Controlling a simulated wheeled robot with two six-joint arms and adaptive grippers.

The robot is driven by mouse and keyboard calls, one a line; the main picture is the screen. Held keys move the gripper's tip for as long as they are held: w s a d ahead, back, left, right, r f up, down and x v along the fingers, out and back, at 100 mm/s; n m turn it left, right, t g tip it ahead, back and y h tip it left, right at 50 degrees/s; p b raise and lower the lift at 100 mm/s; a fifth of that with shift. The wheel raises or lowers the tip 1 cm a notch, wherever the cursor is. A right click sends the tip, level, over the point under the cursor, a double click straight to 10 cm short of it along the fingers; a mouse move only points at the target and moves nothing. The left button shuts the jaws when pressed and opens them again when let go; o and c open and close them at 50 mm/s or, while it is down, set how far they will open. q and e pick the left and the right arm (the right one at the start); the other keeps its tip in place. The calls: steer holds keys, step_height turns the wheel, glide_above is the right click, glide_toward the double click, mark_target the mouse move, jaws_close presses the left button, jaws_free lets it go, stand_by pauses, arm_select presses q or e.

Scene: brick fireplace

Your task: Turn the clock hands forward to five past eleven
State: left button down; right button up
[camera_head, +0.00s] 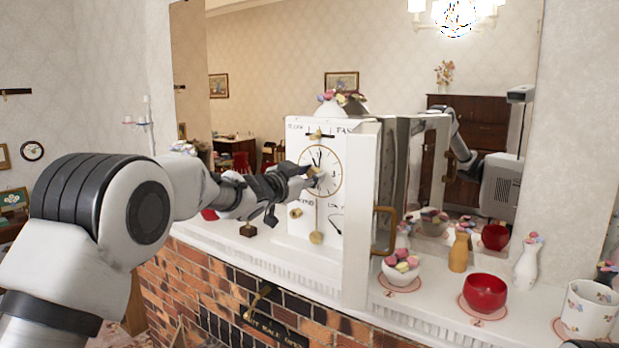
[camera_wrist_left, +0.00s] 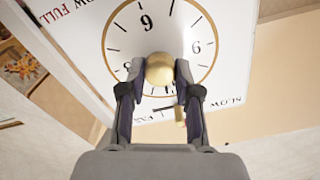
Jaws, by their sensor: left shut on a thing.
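The white clock (camera_head: 297,150) stands on the mantel with its round, brass-ringed dial facing out. Dark hands (camera_head: 317,158) show near the top of the dial in the head view; the exact time is too small to read. My left gripper (camera_head: 308,176) is at the dial. In the left wrist view, the dial (camera_wrist_left: 120,42) appears upside down, and my gripper's fingers are shut on a round brass knob (camera_wrist_left: 159,69) in front of it. The knob and fingers hide the dial's lower-middle part in that view.
On the mantel to the right are a bowl of sweets (camera_head: 400,272), an orange vase (camera_head: 460,252), a red bowl (camera_head: 485,293) and a white cup (camera_head: 589,312). A mirror is behind.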

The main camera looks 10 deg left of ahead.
arm_select(q)
steer(key=shift+f+m+b, duration=0.15)
steer(key=shift+m+b, duration=0.7)
steer(key=shift+m, duration=1.15)
steer(key=c, duration=0.8)
jaws_free()
steer(key=shift+w, duration=0.25)
steer(key=v, duration=1.2)
steer(key=shift+w+f, duration=0.1)
steer(key=shift+f, duration=0.1)
